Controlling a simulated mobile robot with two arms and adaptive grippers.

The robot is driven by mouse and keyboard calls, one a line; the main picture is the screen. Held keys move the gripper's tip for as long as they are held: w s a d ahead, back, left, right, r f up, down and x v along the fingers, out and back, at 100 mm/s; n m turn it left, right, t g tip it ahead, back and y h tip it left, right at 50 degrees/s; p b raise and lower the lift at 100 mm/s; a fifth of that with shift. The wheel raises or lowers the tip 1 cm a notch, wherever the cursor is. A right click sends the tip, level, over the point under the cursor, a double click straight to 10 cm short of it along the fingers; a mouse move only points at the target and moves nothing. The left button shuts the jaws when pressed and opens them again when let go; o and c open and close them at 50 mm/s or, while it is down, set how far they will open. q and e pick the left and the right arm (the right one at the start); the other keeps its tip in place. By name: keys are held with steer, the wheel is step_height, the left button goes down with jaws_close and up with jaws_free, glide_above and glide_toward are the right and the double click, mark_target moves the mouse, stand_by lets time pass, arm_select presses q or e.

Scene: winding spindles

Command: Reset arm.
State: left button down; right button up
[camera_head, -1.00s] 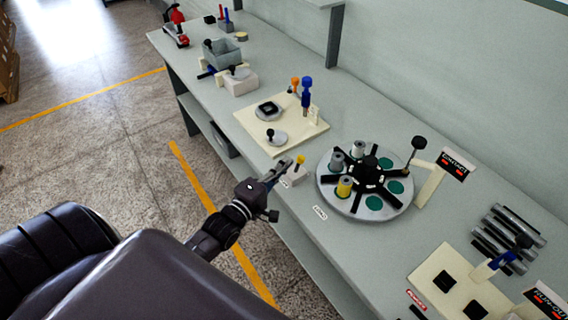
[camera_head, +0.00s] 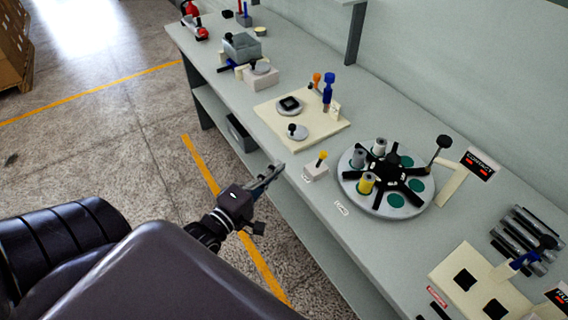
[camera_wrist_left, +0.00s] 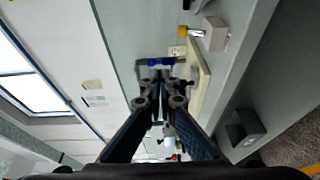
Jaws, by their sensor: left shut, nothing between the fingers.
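My left gripper (camera_head: 275,172) is in front of the workbench's near edge in the head view, out over the floor. Its fingers are shut and hold nothing. In the left wrist view the two fingers (camera_wrist_left: 163,92) point away from the camera toward the bench with their tips close together. The gripper is apart from the small white block with the yellow knob (camera_head: 316,167) on the bench. My right gripper is in neither view.
A round turntable (camera_head: 388,205) with spindles stands on the workbench (camera_head: 395,112). A cream plate (camera_head: 322,128) with tools lies left of it, and another cream plate (camera_head: 447,270) right.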

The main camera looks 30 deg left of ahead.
arm_select(q)
steer(key=shift+s+d+r, duration=0.1)
steer(key=shift+s+r, duration=0.1)
steer(key=shift+s, duration=0.2)
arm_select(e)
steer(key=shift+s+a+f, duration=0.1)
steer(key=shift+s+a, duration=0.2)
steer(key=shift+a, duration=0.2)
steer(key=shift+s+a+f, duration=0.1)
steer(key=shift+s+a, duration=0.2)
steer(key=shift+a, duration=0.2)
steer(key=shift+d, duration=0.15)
